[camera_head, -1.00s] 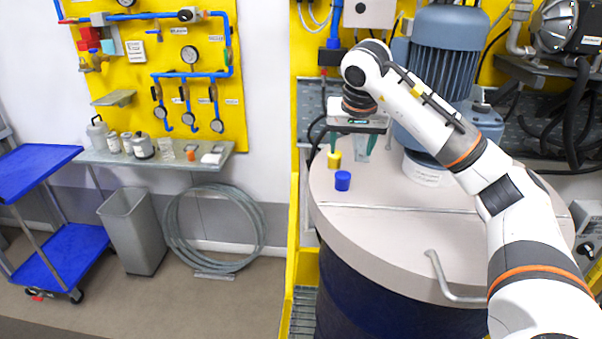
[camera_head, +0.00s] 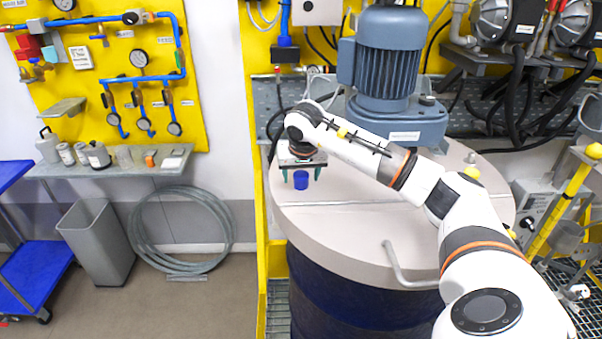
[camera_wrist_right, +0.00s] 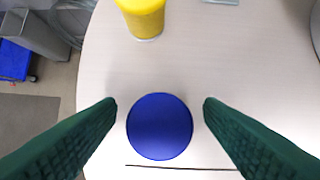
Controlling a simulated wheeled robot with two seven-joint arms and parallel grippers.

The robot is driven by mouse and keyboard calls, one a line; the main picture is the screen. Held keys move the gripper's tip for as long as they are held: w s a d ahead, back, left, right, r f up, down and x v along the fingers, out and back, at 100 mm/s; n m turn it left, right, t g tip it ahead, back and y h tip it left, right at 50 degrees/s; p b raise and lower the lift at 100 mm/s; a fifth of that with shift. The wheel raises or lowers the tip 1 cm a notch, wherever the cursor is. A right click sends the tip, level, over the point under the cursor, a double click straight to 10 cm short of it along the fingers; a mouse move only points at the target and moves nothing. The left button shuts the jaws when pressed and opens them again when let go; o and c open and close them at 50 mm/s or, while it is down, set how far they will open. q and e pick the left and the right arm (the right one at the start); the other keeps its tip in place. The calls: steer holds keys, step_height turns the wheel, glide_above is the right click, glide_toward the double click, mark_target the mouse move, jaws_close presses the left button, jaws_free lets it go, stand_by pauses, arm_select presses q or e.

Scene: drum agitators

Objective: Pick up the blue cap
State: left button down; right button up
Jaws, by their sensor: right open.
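The blue cap (camera_head: 301,181) stands on the drum's pale lid (camera_head: 335,233), near its left edge. In the right wrist view the blue cap (camera_wrist_right: 159,126) shows from above as a round disc. My right gripper (camera_head: 301,177) is over the cap, pointing down. In the right wrist view my right gripper (camera_wrist_right: 160,107) is open, with one green finger on each side of the cap and a gap on both sides. A yellow cap (camera_wrist_right: 143,16) stands beside the blue one in that view. My left gripper is not in view.
A blue-grey motor (camera_head: 388,70) stands on the lid behind my right arm. A curved handle (camera_head: 402,268) is at the lid's front. A shelf with containers (camera_head: 105,165) is on the left wall. The lid's front area is clear.

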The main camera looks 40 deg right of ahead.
mark_target(301, 173)
steer(key=shift+f, duration=0.15)
steer(key=c, duration=1.1)
steer(key=shift+o, duration=0.2)
step_height(301, 173, up, 10)
steer(key=b, duration=0.2)
steer(key=shift+b, duration=0.3)
